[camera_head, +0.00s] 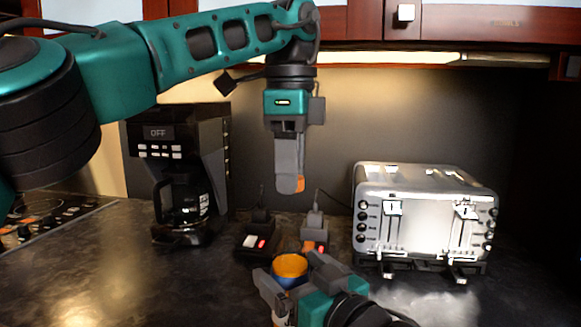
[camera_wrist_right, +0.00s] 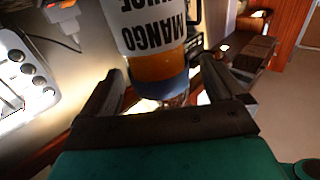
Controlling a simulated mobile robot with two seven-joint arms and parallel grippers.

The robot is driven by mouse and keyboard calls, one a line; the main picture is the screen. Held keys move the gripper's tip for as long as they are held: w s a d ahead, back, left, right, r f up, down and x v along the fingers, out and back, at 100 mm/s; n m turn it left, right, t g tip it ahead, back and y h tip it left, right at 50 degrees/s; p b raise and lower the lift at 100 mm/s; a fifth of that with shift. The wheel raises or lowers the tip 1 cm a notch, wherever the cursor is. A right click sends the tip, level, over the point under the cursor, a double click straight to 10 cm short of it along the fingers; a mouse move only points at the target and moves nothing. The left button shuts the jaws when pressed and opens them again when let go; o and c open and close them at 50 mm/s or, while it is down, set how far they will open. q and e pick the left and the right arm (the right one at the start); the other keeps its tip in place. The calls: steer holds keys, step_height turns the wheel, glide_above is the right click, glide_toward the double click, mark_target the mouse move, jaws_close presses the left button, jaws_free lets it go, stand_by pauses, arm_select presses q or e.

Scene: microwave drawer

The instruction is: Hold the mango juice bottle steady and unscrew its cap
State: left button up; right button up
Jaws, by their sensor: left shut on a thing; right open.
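The mango juice bottle (camera_head: 290,271) stands on the dark counter, seen from above with an orange, hollow-looking top and a blue rim. In the right wrist view the bottle (camera_wrist_right: 155,35) shows a white MANGO label, upside down, an orange band and a blue part. My right gripper (camera_head: 297,279) is open, its fingers on either side of the bottle; it also shows in the right wrist view (camera_wrist_right: 160,85). My left gripper (camera_head: 289,188) points down above the bottle, clear of it.
A silver toaster (camera_head: 425,222) stands to the right of the bottle. A black coffee maker (camera_head: 182,175) stands to the left. Power sockets with plugs (camera_head: 257,238) lie behind the bottle. A cooktop (camera_head: 40,222) is at the far left; cabinets (camera_head: 465,22) hang above.

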steer(key=v, duration=1)
steer(key=shift+s+d, duration=0.25)
steer(key=shift+s, duration=0.05)
